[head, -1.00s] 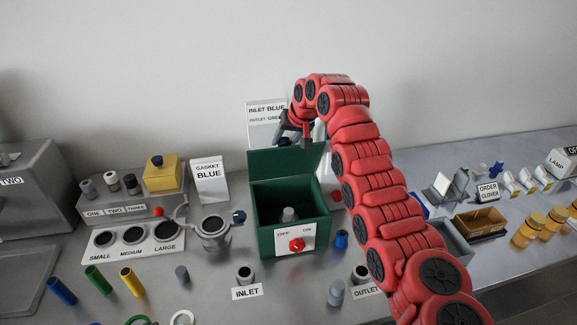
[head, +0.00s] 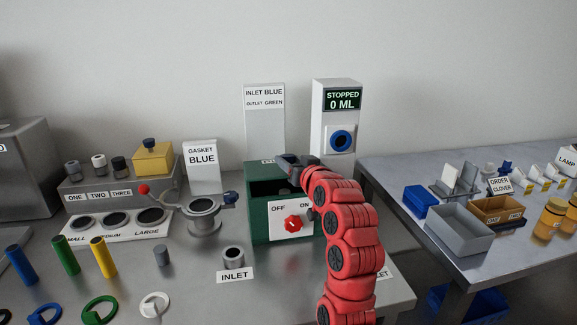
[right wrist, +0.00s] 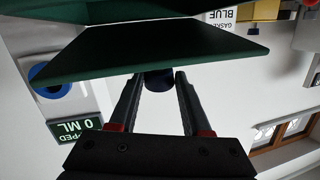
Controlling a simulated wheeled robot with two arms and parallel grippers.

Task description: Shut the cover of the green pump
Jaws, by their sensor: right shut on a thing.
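The green pump (head: 262,225) is a green box with a white OFF/ON plate and a red knob on its front. Its green cover (head: 258,168) is tilted over the box, and a dark gap into the box shows below it. My right gripper (head: 291,161) is at the cover, shut on the cover's dark knob (right wrist: 158,80). In the right wrist view, turned upside down, the cover (right wrist: 150,55) is a flat green panel and the knob sits between my fingers. My arm hides the box's right part. My left gripper is out of view.
The strainer-like grey fitting (head: 204,215) with a red-tipped lever stands left of the pump. The INLET port (head: 234,258) is in front. A white STOPPED 0 ML meter (head: 337,120) and the INLET BLUE sign (head: 264,125) stand behind. A second table (head: 450,260) is at the right.

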